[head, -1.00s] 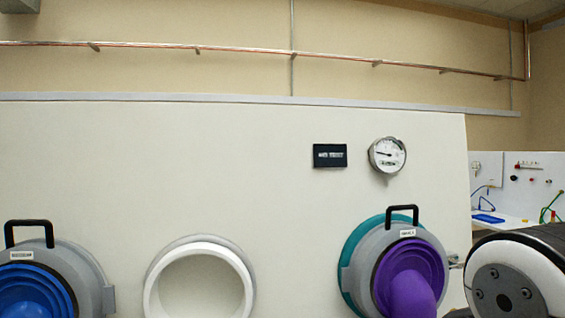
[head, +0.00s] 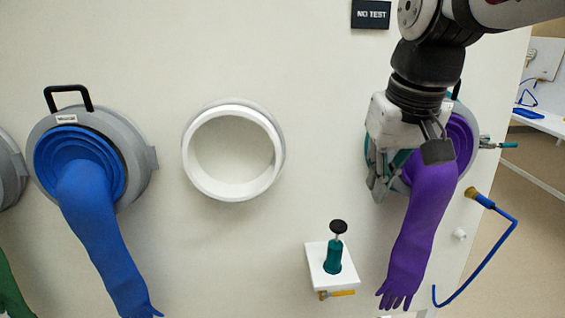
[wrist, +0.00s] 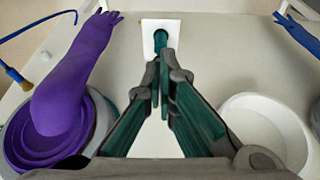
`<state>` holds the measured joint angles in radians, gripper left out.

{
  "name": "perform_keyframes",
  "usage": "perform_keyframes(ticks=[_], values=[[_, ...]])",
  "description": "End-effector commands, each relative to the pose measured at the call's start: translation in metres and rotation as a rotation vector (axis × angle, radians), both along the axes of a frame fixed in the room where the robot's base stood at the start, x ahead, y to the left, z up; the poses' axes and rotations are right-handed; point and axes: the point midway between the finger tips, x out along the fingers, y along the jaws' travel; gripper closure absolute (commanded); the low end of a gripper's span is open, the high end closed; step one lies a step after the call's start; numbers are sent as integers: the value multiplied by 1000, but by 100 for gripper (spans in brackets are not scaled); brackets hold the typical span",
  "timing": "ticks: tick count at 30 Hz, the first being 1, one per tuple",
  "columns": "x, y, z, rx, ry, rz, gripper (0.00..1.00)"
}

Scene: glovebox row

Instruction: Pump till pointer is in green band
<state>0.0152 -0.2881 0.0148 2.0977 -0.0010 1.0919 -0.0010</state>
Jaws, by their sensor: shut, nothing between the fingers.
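The hand pump (head: 334,258), a teal body with a black knob on a rod, stands upright on a small white shelf on the panel. In the wrist view, part of the teal pump (wrist: 160,40) shows just beyond my fingertips; its knob cannot be made out. My gripper (head: 379,192) is shut and empty, pointing down, above and to the right of the pump in the head view and apart from it. Its closed fingertips also show in the wrist view (wrist: 163,85). The gauge with the pointer is out of view now.
A purple glove (head: 425,220) hangs from the port right of the pump, close to my gripper. A blue glove (head: 95,225) hangs at left. An open white port ring (head: 233,195) is between. A dark sign (head: 370,14) reads "NO TEST". A yellow-handled valve (head: 337,294) sits under the shelf.

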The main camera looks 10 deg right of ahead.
Motion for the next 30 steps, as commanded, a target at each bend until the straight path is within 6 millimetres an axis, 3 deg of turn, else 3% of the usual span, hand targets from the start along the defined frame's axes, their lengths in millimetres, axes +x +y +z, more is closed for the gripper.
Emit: perform_keyframes(ticks=[9,15,21,30], values=[[83,1,-14,8,135,0,100],[122,1,-30,13,202,0,100],[142,1,-40,17,236,0,100],[145,1,-42,17,242,1,100]])
